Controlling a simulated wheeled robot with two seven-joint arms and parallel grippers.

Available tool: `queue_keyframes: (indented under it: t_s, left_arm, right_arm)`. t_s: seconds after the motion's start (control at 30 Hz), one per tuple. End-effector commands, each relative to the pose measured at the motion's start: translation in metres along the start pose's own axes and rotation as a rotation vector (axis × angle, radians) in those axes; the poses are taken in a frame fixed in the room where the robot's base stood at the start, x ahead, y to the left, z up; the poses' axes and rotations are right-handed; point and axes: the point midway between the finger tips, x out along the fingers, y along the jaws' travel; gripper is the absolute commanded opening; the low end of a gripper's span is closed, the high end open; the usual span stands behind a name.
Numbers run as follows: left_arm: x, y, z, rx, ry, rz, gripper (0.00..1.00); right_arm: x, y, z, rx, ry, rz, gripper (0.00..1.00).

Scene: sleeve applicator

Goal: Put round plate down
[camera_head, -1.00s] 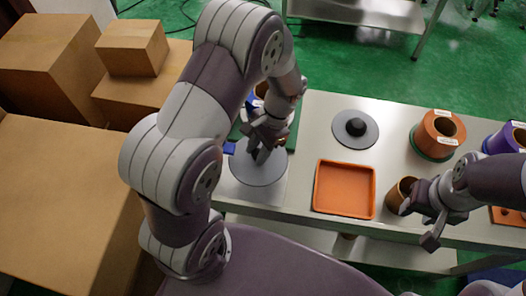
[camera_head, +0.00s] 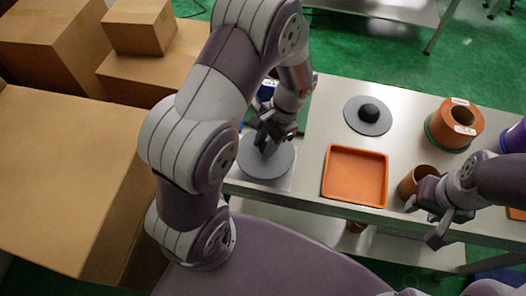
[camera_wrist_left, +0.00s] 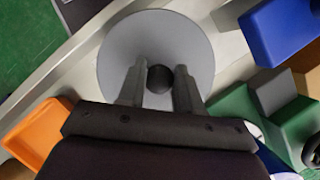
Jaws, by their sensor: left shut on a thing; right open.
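A grey round plate (camera_head: 272,166) with a black knob is at the left end of the bench's front side, flat and level. My left gripper (camera_head: 266,142) is above it, shut on the knob. In the left wrist view the plate (camera_wrist_left: 155,30) is a full disc, with the knob (camera_wrist_left: 160,79) between the two fingers (camera_wrist_left: 159,88). I cannot tell whether the plate touches the surface below. A second grey round plate (camera_head: 355,122) with a black knob lies further back on the bench. My right gripper (camera_head: 432,213) is open beside a brown cup (camera_head: 410,186).
An orange tray (camera_head: 355,177) sits on the bench (camera_head: 322,122) right of the held plate. An orange spool (camera_head: 446,127) stands further right. In the left wrist view a blue block (camera_wrist_left: 279,32) and green parts (camera_wrist_left: 237,108) are close by. Cardboard boxes (camera_head: 70,150) stand at the left.

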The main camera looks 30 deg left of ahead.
Motion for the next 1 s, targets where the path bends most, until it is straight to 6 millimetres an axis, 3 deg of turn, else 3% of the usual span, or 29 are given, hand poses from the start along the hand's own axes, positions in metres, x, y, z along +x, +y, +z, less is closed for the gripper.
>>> queue_keyframes:
  t_s: [0.3, 0.67, 0.7, 0.73, 1.0]
  left_arm:
    - [0.039, -0.005, -0.013, 0.001, -0.001, 0.001, 0.0]
    - [0.045, -0.005, -0.016, 0.001, 0.001, 0.0, 0.0]
    - [0.044, -0.005, -0.015, 0.001, 0.001, 0.0, 0.47]
    - [0.044, -0.005, -0.015, 0.001, 0.001, 0.0, 0.57]
    - [0.044, -0.005, -0.015, 0.001, 0.001, 0.0, 0.6]
  right_arm:
    - [-0.001, 0.0, 0.0, 0.0, -0.001, 0.0, 0.43]
    - [0.001, 0.0, 0.0, 0.0, -0.001, 0.0, 0.43]
    - [0.0, 0.0, 0.0, 0.0, -0.001, 0.0, 0.43]
    - [0.0, 0.0, 0.0, 0.0, -0.001, 0.0, 0.43]
    - [0.0, 0.0, 0.0, 0.0, -0.001, 0.0, 0.43]
